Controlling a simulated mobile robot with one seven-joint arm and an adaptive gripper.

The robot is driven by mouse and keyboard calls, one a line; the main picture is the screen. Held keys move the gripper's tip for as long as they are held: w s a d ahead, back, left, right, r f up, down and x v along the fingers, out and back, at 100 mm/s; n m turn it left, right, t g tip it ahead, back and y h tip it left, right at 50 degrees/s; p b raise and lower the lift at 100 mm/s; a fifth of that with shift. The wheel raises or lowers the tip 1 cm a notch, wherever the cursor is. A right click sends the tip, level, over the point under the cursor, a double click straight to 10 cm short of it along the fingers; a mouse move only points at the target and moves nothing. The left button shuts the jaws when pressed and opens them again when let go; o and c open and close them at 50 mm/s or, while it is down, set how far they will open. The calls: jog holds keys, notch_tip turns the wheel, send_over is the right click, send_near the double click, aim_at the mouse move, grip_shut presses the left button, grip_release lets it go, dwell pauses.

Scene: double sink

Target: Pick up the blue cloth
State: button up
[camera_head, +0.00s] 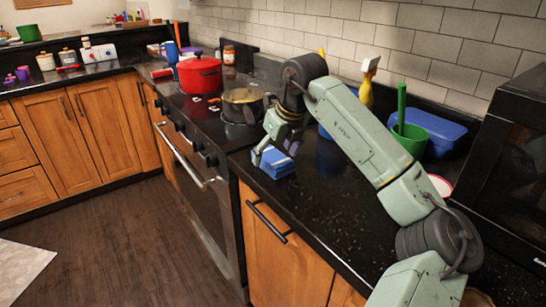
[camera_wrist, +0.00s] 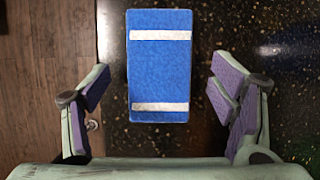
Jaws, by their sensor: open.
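The blue cloth (camera_head: 273,162) is a folded blue block with white stripes. It lies on the black countertop near its front edge, just right of the stove. In the wrist view the cloth (camera_wrist: 160,68) sits upright in the picture, ahead of and between the two fingers. My gripper (camera_head: 272,155) is over the cloth, pointing down. In the wrist view my gripper (camera_wrist: 158,98) is open, with a finger on each side and a gap between each finger and the cloth. Part of the cloth is hidden behind a finger in the head view.
A stove with a red pot (camera_head: 200,75) and a dark pan (camera_head: 243,106) is left of the cloth. A green cup (camera_head: 411,140), a blue container (camera_head: 437,128) and a black microwave (camera_head: 515,165) stand to the right. The counter's front edge is close to the cloth.

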jog(key=shift+w+a+f, duration=0.1)
jog(key=shift+f, duration=0.25)
jog(key=shift+c, duration=0.3)
jog(key=c, duration=1.2)
jog(key=shift+r, duration=0.15)
jog(key=shift+r+b, duration=0.4)
jog(key=shift+r, duration=0.25)
jog(key=shift+r+b, duration=0.55)
jog(key=shift+r, duration=0.4)
jog(key=s+a+b, duration=0.1)
jog(key=s, duration=0.4)
jog(key=s+a+r+b, duration=0.1)
jog(key=s+b, duration=0.1)
jog(key=s, duration=0.3)
jog(key=s+a+b, duration=0.1)
jog(key=s, duration=0.4)
jog(key=shift+s+a+r+b, duration=0.2)
jog(key=shift+s+r+b, duration=0.1)
jog(key=shift+s+b, duration=0.1)
